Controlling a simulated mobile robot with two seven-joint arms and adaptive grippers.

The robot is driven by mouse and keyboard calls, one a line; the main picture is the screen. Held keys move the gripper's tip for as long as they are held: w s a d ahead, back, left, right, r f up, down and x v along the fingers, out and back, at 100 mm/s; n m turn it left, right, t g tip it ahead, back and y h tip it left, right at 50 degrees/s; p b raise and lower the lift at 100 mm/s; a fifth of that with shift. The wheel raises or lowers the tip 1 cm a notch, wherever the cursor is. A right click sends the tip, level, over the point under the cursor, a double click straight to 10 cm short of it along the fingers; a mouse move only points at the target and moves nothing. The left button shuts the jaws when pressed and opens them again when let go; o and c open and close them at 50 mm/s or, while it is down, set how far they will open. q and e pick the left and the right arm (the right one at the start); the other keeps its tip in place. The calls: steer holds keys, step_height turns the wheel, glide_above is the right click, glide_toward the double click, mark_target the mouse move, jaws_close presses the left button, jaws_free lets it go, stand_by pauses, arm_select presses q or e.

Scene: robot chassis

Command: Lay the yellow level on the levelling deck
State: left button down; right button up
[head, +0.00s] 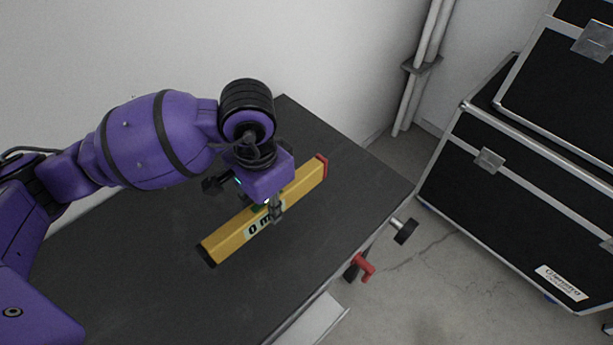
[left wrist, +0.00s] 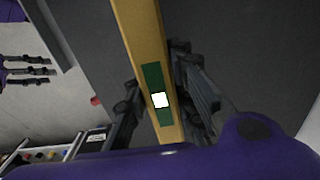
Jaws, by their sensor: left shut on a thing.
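The yellow level (head: 228,240) is a long bar with one dark end, one red end and a printed label on its side. My left gripper (head: 270,207) is shut on it near the middle. In the left wrist view the level (left wrist: 137,38) runs between the two fingers (left wrist: 168,95), with a green patch and a white square on its top. The level is over the dark levelling deck (head: 120,285); I cannot tell whether it touches the deck. The gripper hides part of the level's middle. My right gripper is not identifiable in the head view.
Black flight cases (head: 520,190) with metal edges stand on the floor to the right. White pipes (head: 425,65) run down the wall corner. The deck around the level is clear.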

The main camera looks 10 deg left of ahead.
arm_select(q)
steer(key=b, duration=0.2)
glide_above(272, 232)
step_height(272, 232, down, 5)
steer(key=shift+s+r, duration=0.1)
steer(key=shift+r, duration=0.05)
steer(key=shift+f, duration=0.85)
arm_select(e)
steer(key=shift+s+f, duration=0.2)
steer(key=shift+f, duration=0.35)
steer(key=shift+s+f, duration=0.2)
steer(key=shift+f, duration=0.35)
arm_select(q)
steer(key=shift+f+b, duration=0.5)
steer(key=shift+f, duration=0.05)
arm_select(e)
steer(key=shift+s+f, duration=0.45)
steer(key=shift+f, duration=0.25)
arm_select(q)
steer(key=c, duration=1.4)
jaws_free()
step_height(272, 232, up, 12)
steer(key=shift+r, duration=0.1)
